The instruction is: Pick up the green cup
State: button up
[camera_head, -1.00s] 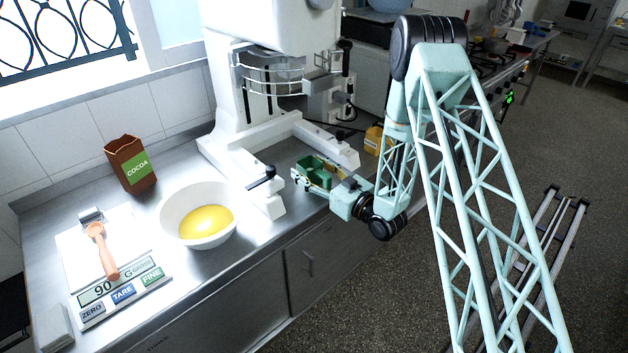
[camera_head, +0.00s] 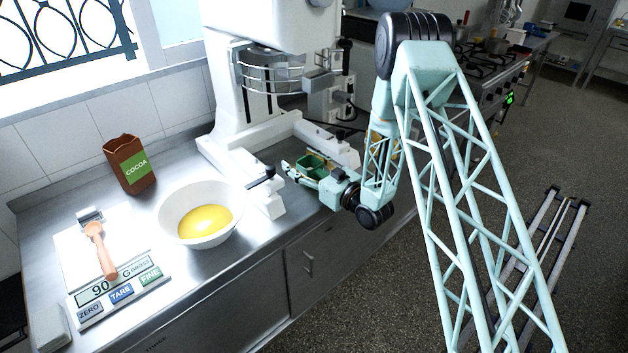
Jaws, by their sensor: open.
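The green cup (camera_head: 314,165) stands on the metal counter in front of the white mixer's base, partly hidden by my gripper. My gripper (camera_head: 297,164) is open and reaches in from the right at the cup's level. Its near finger passes in front of the cup and the fingertips extend a little past the cup's left side. The far finger is mostly hidden, so I cannot tell whether either finger touches the cup.
The white mixer (camera_head: 232,125) stands close behind and left of the gripper. The counter's front edge runs below the gripper.

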jog(key=shift+c, duration=0.5)
jog(key=c, duration=1.1)
